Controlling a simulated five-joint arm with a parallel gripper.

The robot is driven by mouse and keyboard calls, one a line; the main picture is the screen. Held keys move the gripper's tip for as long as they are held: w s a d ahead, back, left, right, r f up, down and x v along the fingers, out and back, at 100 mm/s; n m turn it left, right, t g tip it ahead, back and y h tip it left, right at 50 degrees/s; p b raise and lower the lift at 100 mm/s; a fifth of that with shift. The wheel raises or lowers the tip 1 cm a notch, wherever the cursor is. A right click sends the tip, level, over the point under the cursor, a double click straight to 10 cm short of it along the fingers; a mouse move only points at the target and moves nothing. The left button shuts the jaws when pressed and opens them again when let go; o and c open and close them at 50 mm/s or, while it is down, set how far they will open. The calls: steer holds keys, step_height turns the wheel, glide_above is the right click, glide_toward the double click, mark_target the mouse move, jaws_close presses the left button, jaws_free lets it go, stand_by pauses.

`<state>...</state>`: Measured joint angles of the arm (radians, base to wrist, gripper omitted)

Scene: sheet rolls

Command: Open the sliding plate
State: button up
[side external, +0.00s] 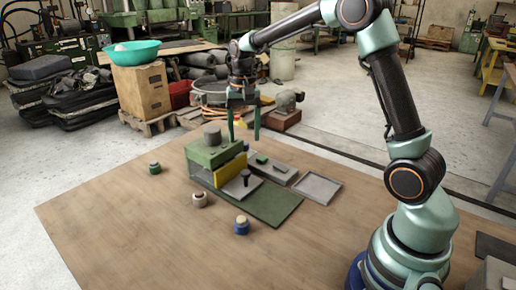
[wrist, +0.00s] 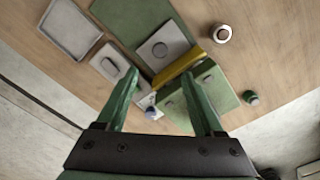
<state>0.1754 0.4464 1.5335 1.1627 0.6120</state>
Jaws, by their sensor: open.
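A green box (side external: 214,153) with a grey cylinder (side external: 212,134) on top stands on the wooden table. A yellow plate (side external: 230,171) stands upright against its right side; in the wrist view the yellow plate (wrist: 178,66) is a narrow strip along the box's edge. Beside it a grey plate (wrist: 178,38) with a round knob (wrist: 160,49) lies on a green base (side external: 274,203). I cannot tell which of these plates slides. My gripper (side external: 243,136) is open and empty, pointing down above the box's far right side, apart from it; the wrist view shows both fingers (wrist: 159,77).
Small jars, green-lidded (side external: 154,168), pale (side external: 200,200) and blue (side external: 241,225), stand around the box. The table's front left is clear.

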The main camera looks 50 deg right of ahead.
mark_target(245, 172)
step_height(245, 172, down, 12)
steer(key=shift+r, duration=0.1)
stand_by(0.4)
jaws_close()
steer(key=shift+r, duration=0.1)
stand_by(1.2)
